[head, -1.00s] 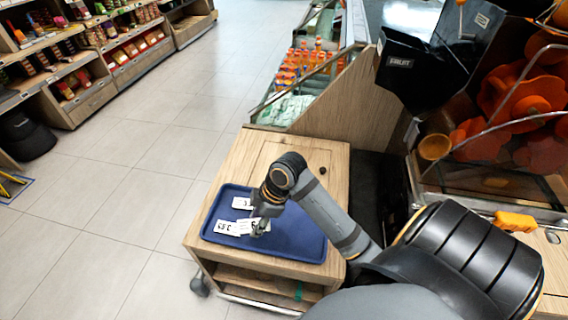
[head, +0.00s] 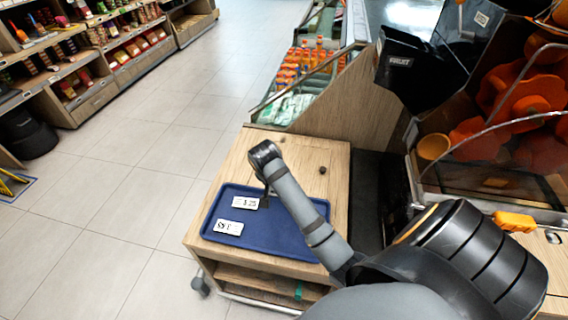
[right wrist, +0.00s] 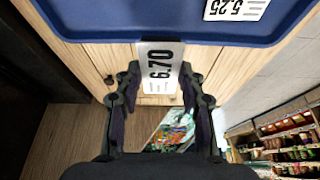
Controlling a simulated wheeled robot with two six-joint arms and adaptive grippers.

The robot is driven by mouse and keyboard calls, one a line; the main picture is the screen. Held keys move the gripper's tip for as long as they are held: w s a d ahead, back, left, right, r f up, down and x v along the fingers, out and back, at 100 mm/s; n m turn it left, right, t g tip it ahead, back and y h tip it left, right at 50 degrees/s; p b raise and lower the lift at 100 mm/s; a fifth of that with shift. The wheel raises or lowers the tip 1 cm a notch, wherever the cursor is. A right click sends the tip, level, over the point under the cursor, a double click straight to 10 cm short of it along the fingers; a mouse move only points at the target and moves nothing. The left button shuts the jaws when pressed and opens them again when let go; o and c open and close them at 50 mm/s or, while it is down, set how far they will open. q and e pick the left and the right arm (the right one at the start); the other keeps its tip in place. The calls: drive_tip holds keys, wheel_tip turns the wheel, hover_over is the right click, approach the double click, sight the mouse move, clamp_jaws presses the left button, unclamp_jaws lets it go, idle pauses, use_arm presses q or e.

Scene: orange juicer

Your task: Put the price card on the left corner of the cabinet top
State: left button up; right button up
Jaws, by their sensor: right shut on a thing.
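A white price card reading 6.70 (right wrist: 160,66) is held between the fingertips of my right gripper (right wrist: 161,80) in the right wrist view. The gripper is shut on it, and the card appears beside the tray rim, over bare wood. In the head view, my right gripper (head: 266,194) is mostly hidden by its own arm above the tray's far edge. The wooden cabinet top (head: 240,158) shows bare wood around the tray. My left gripper is not in view.
A blue tray (head: 290,247) sits on the cabinet with two price cards, one farther back (head: 244,203) and one nearer (head: 228,228). A small dark knob (head: 322,170) stands at the back right. A wooden panel (head: 340,105) rises behind. The cabinet's back left is clear.

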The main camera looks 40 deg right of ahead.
drive_tip(key=w+d+f, duration=0.1)
drive_tip(key=d+f, duration=0.1)
drive_tip(key=d, duration=0.1)
drive_tip(key=w+d+f, duration=0.2)
drive_tip(key=f, duration=0.1)
drive_tip(key=w+d+f, duration=0.2)
drive_tip(key=d+f, duration=0.1)
drive_tip(key=shift+w+d, duration=0.15)
drive_tip(key=shift+d, duration=0.15)
drive_tip(key=shift+d+f, duration=0.1)
drive_tip(key=shift+f, duration=1.6)
drive_tip(key=shift+f, duration=0.15)
drive_tip(key=o, duration=1)
drive_tip(key=shift+o, duration=0.2)
